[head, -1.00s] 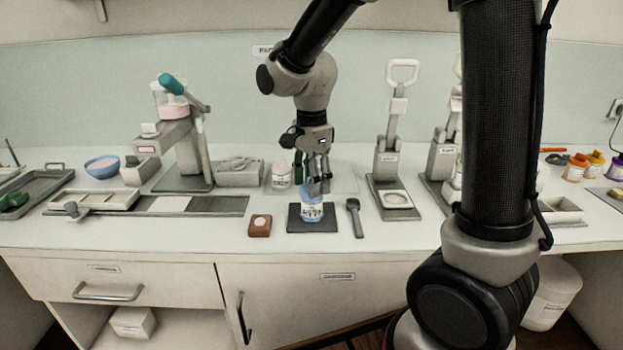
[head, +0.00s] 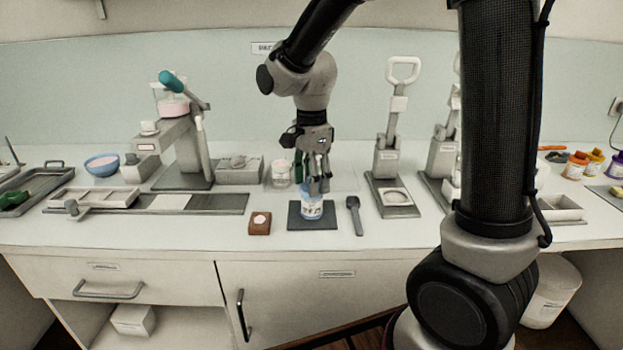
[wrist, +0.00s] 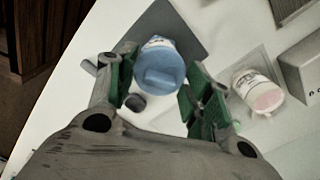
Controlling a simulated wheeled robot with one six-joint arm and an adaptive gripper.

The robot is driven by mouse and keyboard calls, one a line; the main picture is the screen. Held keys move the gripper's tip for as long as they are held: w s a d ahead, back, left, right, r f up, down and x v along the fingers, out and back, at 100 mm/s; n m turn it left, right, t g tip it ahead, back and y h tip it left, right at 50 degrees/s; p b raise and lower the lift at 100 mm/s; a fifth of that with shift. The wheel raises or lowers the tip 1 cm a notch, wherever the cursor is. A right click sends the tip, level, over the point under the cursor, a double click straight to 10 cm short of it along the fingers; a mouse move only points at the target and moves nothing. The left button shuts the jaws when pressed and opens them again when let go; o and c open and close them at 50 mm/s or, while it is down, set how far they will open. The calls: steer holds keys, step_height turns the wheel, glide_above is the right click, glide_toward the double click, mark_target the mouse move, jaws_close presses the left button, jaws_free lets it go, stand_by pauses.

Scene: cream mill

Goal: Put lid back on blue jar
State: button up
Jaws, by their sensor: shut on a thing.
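The blue jar (head: 312,211), with a white label, stands upright on a dark square mat (head: 293,217) in the head view. Its blue lid (wrist: 165,68) shows in the wrist view over the jar, with a raised grip across its top. My gripper (head: 319,187) points down at the jar's top, its green-padded fingers (wrist: 160,88) on either side of the lid and shut on it. The lid looks in line with the jar; whether it sits fully down on the rim I cannot tell, as the fingers hide the join in the head view.
A small white jar (head: 281,174) stands behind. A press (head: 388,165) stands to the right. The counter front is mostly clear.

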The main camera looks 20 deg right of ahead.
steer(key=shift+f, duration=0.15)
steer(key=o, duration=1.3)
steer(key=shift+r, duration=2.3)
jaws_close()
